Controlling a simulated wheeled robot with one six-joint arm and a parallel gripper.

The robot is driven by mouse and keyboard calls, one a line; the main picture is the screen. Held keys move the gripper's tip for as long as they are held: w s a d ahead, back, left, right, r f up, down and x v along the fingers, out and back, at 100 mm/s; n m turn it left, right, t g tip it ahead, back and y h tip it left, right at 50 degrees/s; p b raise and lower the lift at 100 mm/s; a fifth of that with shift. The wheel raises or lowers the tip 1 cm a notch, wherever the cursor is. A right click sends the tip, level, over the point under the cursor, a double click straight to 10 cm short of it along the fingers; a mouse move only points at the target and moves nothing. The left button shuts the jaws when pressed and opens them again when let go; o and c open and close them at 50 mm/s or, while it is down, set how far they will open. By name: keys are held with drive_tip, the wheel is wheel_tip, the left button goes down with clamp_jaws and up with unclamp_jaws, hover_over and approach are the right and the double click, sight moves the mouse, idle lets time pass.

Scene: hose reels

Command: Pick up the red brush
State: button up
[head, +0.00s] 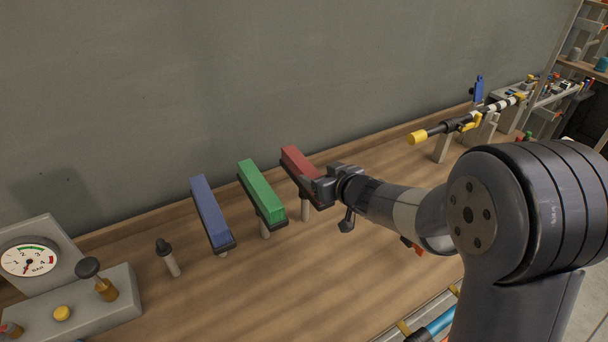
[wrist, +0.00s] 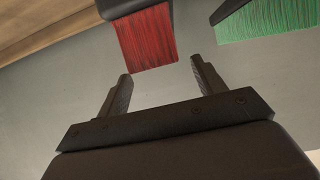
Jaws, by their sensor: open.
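The red brush (head: 298,161) has a dark back and red bristles. It is held up on a light post above the wooden bench, the rightmost of three brushes. My gripper (head: 322,188) is at its near right end in the head view and hides part of it. In the wrist view the red brush's bristles (wrist: 147,40) are just ahead of my open, empty gripper (wrist: 163,68), slightly left of the middle between the fingertips. I cannot tell whether the fingers touch the brush.
A green brush (head: 260,190) stands close to the left, with a blue brush (head: 210,211) beyond it. A gauge box (head: 80,300) is at far left. A yellow-tipped lance (head: 465,122) rests on supports at right. The grey wall (head: 200,80) is behind.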

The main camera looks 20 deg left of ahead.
sight(307, 167)
drive_tip(key=shift+w+a, duration=0.4)
drive_tip(key=shift+a, duration=0.15)
drive_tip(key=shift+p+x, duration=0.4)
drive_tip(key=shift+x, duration=1.85)
drive_tip(key=shift+s+a+r, duration=0.1)
drive_tip(key=shift+c, duration=0.3)
drive_tip(key=c, duration=1.2)
